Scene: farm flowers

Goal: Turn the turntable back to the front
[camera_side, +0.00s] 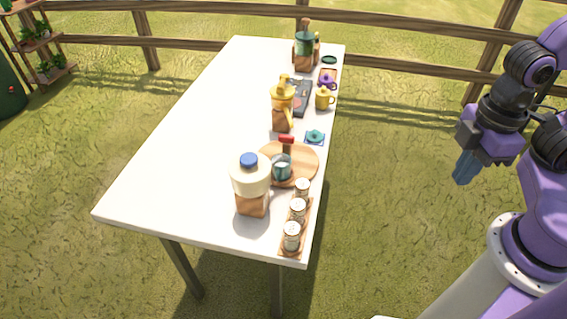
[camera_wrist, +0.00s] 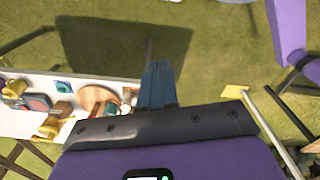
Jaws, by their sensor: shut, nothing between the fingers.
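The turntable (camera_side: 308,164) is a round wooden disc on the near half of the white table. A small teal-and-white cup (camera_side: 282,168) and a dark item with a red top (camera_side: 286,140) stand on or against it. The side view does not show which way the disc faces. The turntable also shows partly in the wrist view (camera_wrist: 90,97), left of my fingers. My gripper (camera_side: 463,172) is off the table's right side, in the air, with blue fingers pointing down. In the wrist view the fingers (camera_wrist: 157,82) are together and empty.
A cream container with a blue cap (camera_side: 250,178) stands close to the turntable's left front. Several jars (camera_side: 297,211) line the right front edge. Yellow (camera_side: 283,100) and green-topped (camera_side: 305,52) items stand farther back. The table's left half (camera_side: 180,140) is clear.

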